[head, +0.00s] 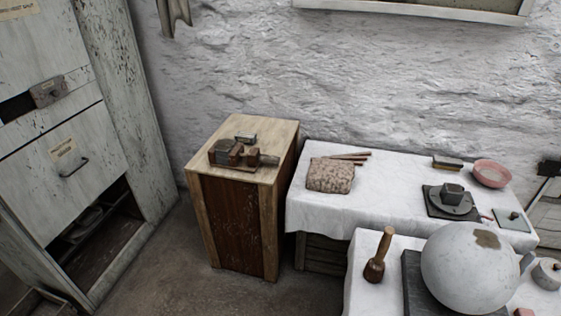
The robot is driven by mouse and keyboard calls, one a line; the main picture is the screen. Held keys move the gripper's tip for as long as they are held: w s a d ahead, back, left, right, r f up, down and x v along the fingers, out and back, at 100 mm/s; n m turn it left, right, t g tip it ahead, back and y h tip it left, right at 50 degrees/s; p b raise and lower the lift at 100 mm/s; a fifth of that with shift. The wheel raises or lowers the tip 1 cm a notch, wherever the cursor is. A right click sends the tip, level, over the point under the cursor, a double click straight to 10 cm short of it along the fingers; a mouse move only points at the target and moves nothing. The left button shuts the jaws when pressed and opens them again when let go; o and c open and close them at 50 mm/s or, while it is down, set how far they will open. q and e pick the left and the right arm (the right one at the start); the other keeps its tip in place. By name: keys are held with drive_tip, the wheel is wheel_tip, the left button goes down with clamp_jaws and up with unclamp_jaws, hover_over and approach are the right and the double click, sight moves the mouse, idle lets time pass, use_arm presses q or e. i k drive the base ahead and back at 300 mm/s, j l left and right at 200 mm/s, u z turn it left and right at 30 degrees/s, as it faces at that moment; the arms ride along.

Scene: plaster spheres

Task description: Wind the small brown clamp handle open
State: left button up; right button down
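A small clamp-like device (228,154) of dark brown blocks and grey metal sits on top of a wooden cabinet (200,215) left of the middle. A small brownish piece (268,160) sticks out at its right side and may be the clamp handle. It is too small to tell how far the clamp is wound. Neither of my grippers shows in the head view, and nothing touches the clamp.
A white-clothed table (315,208) right of the cabinet bears a speckled bundle (331,174), a pink bowl (491,173) and a dark stand (451,202). Nearer are a wooden mallet (378,258) and a large plaster sphere (466,268). A tall white cabinet (60,130) stands left.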

sight(275, 160)
drive_tip(key=i+j+z, duration=0.3)
drive_tip(key=i+j, duration=0.15)
drive_tip(key=i+j+z, duration=0.35)
drive_tip(key=j, duration=0.3)
drive_tip(key=i, duration=0.05)
